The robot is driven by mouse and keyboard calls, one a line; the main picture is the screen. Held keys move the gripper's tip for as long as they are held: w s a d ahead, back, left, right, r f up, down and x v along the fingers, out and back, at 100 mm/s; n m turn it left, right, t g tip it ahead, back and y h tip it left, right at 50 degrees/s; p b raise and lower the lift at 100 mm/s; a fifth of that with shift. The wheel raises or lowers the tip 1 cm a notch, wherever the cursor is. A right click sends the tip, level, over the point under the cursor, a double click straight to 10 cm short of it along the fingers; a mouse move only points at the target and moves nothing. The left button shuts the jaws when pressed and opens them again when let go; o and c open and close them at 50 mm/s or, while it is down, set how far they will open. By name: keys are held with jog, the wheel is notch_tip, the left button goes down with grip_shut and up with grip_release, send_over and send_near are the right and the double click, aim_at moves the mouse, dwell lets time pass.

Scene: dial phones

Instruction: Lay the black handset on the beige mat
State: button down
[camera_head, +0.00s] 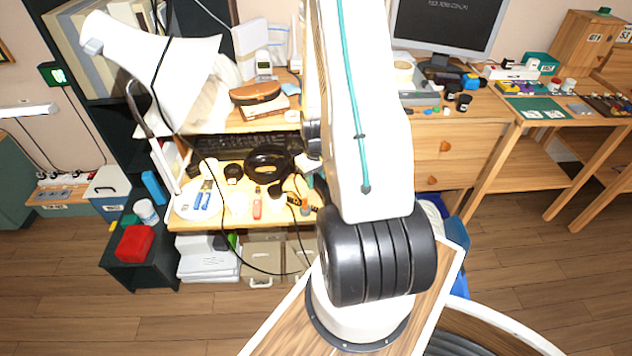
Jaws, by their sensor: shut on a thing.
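My gripper (308,168) shows only in part at the left edge of my arm, low over the lit desk. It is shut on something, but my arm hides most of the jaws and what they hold. I cannot make out the black handset for certain; small dark things (276,190) lie on the desk just left of my gripper. I cannot pick out the beige mat on the crowded desk top.
A black ring-shaped thing (268,161) and a keyboard (225,143) lie on the desk. A white lamp (160,65) leans over its left side, and a black cable (239,264) hangs in front. A monitor (447,22) stands at the back right. The floor in front is clear.

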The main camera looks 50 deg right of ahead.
jog(key=shift+f, duration=0.6)
jog(key=c, duration=1.1)
grip_release()
jog(key=shift+f, duration=0.15)
